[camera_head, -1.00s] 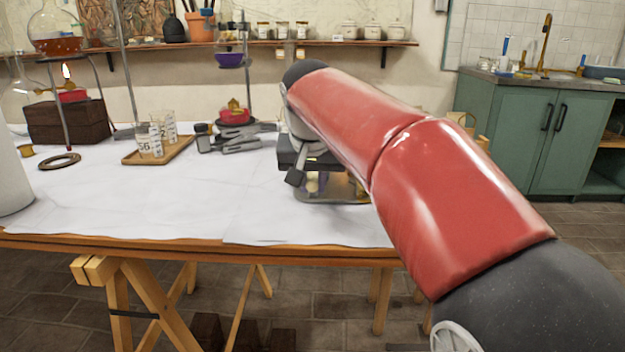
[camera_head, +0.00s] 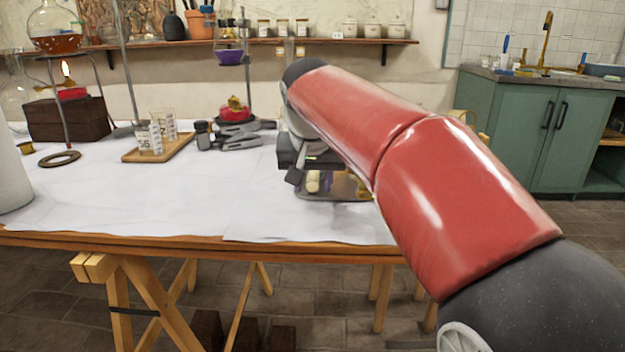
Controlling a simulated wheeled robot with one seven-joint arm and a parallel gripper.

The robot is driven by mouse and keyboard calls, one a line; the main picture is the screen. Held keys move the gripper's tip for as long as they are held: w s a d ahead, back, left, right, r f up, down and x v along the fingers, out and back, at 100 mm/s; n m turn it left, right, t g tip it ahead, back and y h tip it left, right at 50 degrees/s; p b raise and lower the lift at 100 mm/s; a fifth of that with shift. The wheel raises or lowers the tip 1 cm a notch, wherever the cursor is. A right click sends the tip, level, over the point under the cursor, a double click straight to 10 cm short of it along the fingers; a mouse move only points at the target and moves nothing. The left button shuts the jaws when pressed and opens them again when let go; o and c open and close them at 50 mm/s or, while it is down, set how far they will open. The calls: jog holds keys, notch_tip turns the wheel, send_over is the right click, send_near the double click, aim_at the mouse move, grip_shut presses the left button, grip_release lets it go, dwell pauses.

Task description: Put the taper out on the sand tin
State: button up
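My gripper (camera_head: 297,172) is over the right part of the white-covered table, beneath the end of my red arm. Its dark body shows in part, but its fingertips cannot be made out. I cannot pick out the taper, and whether the gripper holds it does not show. Just below and behind the gripper is a low grey tray (camera_head: 335,195) with small cream and dark things, partly hidden by my arm. I cannot identify the sand tin for certain. A red spirit burner (camera_head: 235,114) with a brass top stands below a purple flask; no flame shows on it.
A second red burner (camera_head: 72,94), lit, stands on a dark block (camera_head: 70,119) under an amber flask (camera_head: 57,42). A wooden tray (camera_head: 128,158) holds beakers. Dark tongs or clamps (camera_head: 238,141) lie right of it. The front middle of the table (camera_head: 180,205) is clear.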

jog(key=shift+o, duration=0.3)
jog(key=p+v, duration=0.1)
jog(key=v, duration=0.6)
jog(key=shift+s+r, duration=0.15)
jog(key=shift+r, duration=0.15)
dwell(0.7)
jog(key=s+d+f, duration=0.1)
jog(key=d, duration=0.1)
jog(key=s+d+f, duration=0.1)
jog(key=s+d, duration=0.1)
jog(key=s+d+f, duration=0.1)
jog(key=d, duration=0.1)
jog(key=shift+s+d, duration=0.3)
jog(key=s+d+f, duration=0.4)
jog(key=s+f, duration=0.5)
jog(key=s+d+f, duration=0.5)
jog(key=s+f, duration=0.4)
jog(key=shift+s, duration=0.15)
jog(key=shift+f, duration=0.15)
